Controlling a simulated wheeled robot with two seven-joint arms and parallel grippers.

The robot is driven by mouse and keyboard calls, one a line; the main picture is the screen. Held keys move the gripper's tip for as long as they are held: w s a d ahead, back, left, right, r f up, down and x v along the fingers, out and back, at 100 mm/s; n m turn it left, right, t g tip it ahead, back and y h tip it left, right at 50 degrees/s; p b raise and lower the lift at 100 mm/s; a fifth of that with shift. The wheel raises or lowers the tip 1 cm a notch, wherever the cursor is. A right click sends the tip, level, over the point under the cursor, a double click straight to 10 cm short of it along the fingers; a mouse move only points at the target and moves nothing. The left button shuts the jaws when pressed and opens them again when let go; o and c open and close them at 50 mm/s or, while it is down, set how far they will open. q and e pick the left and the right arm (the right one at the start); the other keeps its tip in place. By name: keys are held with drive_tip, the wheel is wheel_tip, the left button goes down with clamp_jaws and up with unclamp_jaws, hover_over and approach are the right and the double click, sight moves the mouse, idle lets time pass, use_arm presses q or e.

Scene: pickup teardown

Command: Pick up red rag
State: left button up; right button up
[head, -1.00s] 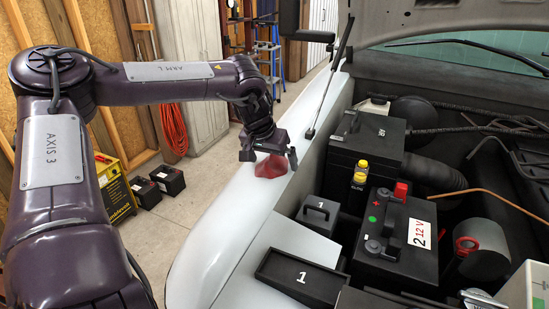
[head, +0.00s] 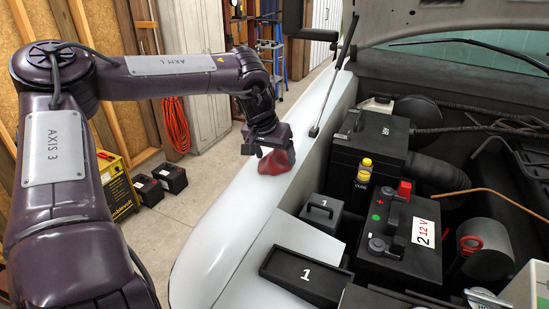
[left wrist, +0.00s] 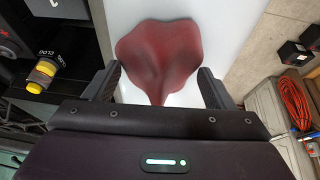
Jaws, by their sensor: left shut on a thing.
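The red rag (head: 277,163) is bunched up on the white fender (head: 215,220) in the head view. It also fills the upper middle of the left wrist view (left wrist: 160,52), its narrow end pointing down between the fingers. My left gripper (head: 268,148) is over the rag and shut on it. In the left wrist view the fingers of my left gripper (left wrist: 160,80) flank the rag's lower part. I cannot tell whether the rag's underside still touches the fender. My right gripper is not in view.
A prop rod (head: 335,75) rises beyond the rag. Open floor lies left of the fender.

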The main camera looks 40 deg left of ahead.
sight(274, 150)
use_arm(q)
wheel_tip(274, 150, up, 10)
drive_tip(key=b, duration=0.3)
drive_tip(key=shift+f, duration=0.1)
wheel_tip(274, 150, up, 9)
drive_tip(key=shift+r+b, duration=0.2)
drive_tip(key=shift+b, duration=0.2)
